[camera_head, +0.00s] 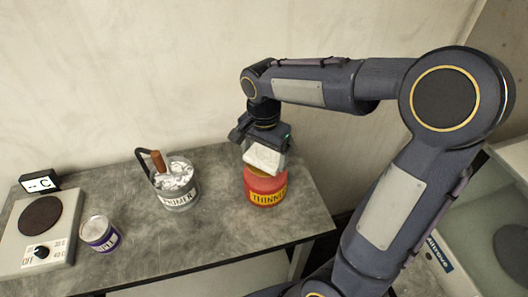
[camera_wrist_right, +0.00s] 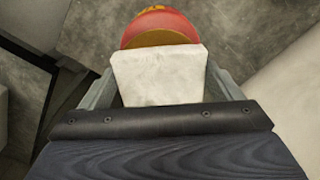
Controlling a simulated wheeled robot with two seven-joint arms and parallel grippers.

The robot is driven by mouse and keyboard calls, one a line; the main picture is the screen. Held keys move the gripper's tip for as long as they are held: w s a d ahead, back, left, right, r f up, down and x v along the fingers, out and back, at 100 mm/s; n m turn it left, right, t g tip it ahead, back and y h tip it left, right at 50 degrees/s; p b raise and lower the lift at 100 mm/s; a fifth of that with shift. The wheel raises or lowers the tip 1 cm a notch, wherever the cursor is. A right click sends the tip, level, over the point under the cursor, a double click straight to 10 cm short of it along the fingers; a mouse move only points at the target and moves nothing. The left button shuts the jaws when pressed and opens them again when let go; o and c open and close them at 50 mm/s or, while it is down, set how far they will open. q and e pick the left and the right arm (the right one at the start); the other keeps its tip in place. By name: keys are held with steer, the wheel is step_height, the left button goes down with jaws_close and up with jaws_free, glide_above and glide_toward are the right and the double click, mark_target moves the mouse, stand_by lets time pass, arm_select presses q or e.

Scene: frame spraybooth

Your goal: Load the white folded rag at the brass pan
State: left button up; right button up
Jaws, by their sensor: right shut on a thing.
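The white folded rag (camera_head: 264,158) is held between the fingers of my right gripper (camera_head: 265,150), which points down. The rag also shows in the right wrist view (camera_wrist_right: 158,75), with a grey finger on each side of it. The red can labelled THINNER (camera_head: 265,188) stands on the bench directly below. A brass-coloured round top, seemingly the brass pan (camera_wrist_right: 160,38), shows on the can just past the rag. The rag hides part of this pan, and I cannot tell whether they touch. My left gripper is not in view.
On the grey bench (camera_head: 135,225), left of the red can, stands a PRIMER pot (camera_head: 178,185) with white contents and a wooden-gripped handle. Further left are a small purple-labelled can (camera_head: 100,235) and a hot plate (camera_head: 40,222). The wall is close behind.

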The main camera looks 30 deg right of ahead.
mark_target(264, 157)
steer(key=shift+f+b, duration=0.4)
steer(key=shift+f, duration=0.15)
stand_by(0.4)
stand_by(0.7)
step_height(264, 157, up, 7)
steer(key=p, duration=0.6)
steer(key=shift+r, duration=0.1)
stand_by(0.7)
